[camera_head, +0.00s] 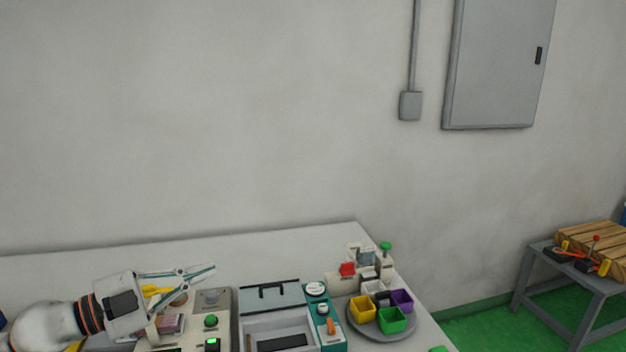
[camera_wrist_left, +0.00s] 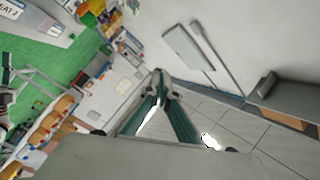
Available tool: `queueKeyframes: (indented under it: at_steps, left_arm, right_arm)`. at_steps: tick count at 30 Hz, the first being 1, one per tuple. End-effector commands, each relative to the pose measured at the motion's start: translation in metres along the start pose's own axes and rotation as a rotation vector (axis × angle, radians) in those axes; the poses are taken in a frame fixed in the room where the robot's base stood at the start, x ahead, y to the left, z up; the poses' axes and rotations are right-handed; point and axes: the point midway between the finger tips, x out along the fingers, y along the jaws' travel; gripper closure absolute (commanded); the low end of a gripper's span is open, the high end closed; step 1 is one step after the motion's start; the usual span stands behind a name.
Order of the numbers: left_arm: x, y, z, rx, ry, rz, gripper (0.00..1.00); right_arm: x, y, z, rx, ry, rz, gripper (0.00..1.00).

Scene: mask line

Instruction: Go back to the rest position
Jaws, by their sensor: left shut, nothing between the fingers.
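My left gripper (camera_head: 208,270) comes in from the lower left in the head view, above the left part of the white table (camera_head: 90,262). Its fingers point right and it is shut with nothing between the fingertips. In the left wrist view its fingers (camera_wrist_left: 158,76) meet at the tips, with the wall and room beyond them. My right gripper is in neither view.
Beneath and beside the gripper are a beige machine with a green button (camera_head: 210,320), a grey open-lidded box (camera_head: 272,298) and a teal panel with knobs (camera_head: 325,318). A round tray (camera_head: 399,338) holds coloured cups. A grey wall cabinet (camera_head: 497,65) hangs behind.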

Motion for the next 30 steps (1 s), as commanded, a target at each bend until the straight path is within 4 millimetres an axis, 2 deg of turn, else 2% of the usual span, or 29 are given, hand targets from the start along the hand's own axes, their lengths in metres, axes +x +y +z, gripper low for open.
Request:
queueKeyframes:
  at_steps: [1,3,6,8,11,14,17,20,21,24,30]
  left_arm:
    - [0.002,-0.002,-0.010,-0.007,0.023,-0.088,1.00]
    - [0.000,-0.011,-0.017,-0.008,0.025,-0.220,1.00]
    - [-0.013,-0.024,-0.014,-0.024,-0.027,-0.401,1.00]
    - [-0.024,-0.028,-0.006,-0.041,-0.087,-0.499,1.00]
    - [-0.048,-0.026,0.015,-0.078,-0.230,-0.632,1.00]
    - [-0.079,-0.011,0.044,-0.126,-0.418,-0.718,1.00]
    - [-0.112,0.019,0.073,-0.179,-0.632,-0.745,1.00]
    - [-0.147,0.064,0.098,-0.234,-0.863,-0.708,1.00]
    - [-0.161,0.084,0.105,-0.258,-0.951,-0.676,1.00]
    - [-0.190,0.131,0.115,-0.302,-1.131,-0.575,1.00]
    - [-0.226,0.196,0.114,-0.355,-1.333,-0.385,1.00]
  right_arm:
    - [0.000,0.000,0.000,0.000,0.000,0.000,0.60]
    - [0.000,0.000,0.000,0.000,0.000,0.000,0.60]
    - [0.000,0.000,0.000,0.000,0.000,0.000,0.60]
    - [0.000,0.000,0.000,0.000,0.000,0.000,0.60]
    - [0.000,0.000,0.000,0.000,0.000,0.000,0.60]
    - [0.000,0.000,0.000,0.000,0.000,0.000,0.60]
    - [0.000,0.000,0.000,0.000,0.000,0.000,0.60]
    - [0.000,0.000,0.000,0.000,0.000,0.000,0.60]
    - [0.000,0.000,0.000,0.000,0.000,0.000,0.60]
    - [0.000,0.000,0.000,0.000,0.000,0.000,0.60]
    - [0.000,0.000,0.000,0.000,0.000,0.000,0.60]
